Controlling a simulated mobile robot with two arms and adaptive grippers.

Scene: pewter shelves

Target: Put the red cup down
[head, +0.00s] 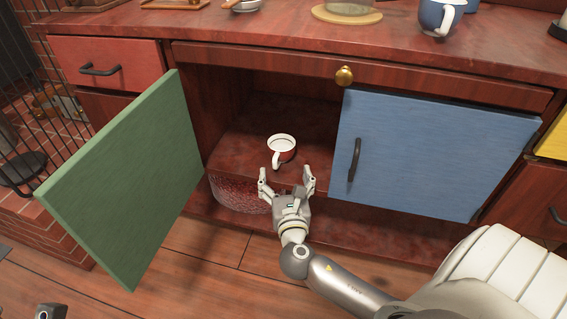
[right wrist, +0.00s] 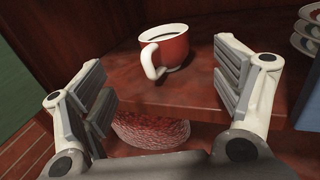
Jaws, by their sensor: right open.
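The red cup (head: 283,152) stands upright on the inner shelf (head: 240,147) of the open cabinet. It has a white handle and a white inside, and its handle points toward my gripper. In the right wrist view the red cup (right wrist: 174,50) stands ahead of the fingers, near the shelf's front. My right gripper (head: 287,178) is open and empty just in front of the cup; its fingers (right wrist: 165,85) are apart and do not touch it. A dark object (head: 50,311) at the lower left edge may be part of my left arm; I cannot tell its jaws.
The green door (head: 130,185) stands open at left; the blue door (head: 425,155) is at right. A red textured round object (head: 238,193) sits below the shelf. Stacked bowls (right wrist: 308,28) stand right of the cup. The countertop (head: 270,30) holds a blue mug (head: 437,17).

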